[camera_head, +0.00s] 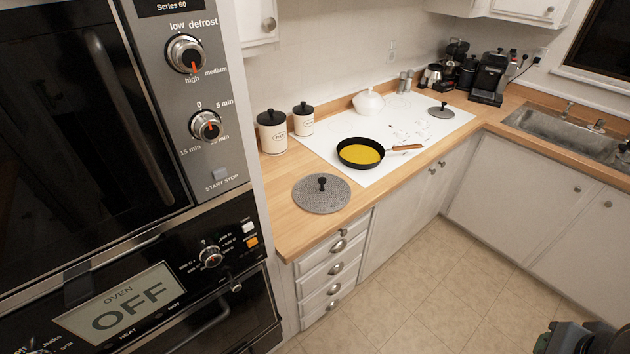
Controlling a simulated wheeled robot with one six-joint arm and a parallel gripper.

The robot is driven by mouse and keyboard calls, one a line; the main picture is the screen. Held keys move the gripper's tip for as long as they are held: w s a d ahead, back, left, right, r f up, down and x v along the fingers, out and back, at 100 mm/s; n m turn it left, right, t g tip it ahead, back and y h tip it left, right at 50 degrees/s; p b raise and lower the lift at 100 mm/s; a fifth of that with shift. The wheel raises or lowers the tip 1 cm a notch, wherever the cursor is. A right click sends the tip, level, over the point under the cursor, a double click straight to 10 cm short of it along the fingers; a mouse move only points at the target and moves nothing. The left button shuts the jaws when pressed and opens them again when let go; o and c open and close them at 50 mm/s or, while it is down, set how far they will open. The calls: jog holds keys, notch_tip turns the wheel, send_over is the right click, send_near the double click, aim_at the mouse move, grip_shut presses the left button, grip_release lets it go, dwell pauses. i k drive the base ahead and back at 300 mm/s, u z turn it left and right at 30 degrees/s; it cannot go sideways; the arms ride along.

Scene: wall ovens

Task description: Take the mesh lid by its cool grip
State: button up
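A round, flat, grey speckled lid (308,200), which looks like the mesh lid, lies on the wooden counter left of the white cooktop. A black knob grip (322,183) stands upright at its middle. A black pan (347,145) with yellow contents sits on the cooktop, its wooden handle (405,147) pointing right. A smaller dark grey lid (440,113) with a black knob lies at the cooktop's far right. My gripper cannot be made out; only a dark part, likely of my arm, shows at the bottom right corner. Nothing touches the speckled lid's grip.
Two white canisters with black lids (303,120) stand behind the speckled lid. A white lidded pot (368,103) is at the back. The wall oven (125,300) fills the left side. Drawers (330,270) lie below the counter's front edge. The tiled floor (430,290) is clear.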

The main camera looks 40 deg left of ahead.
aim_at(318, 193)
jog(key=u, duration=0.7)
jog(key=i, duration=0.95)
jog(key=u, duration=1.5)
jog(key=i, duration=0.3)
jog(key=u, duration=0.25)
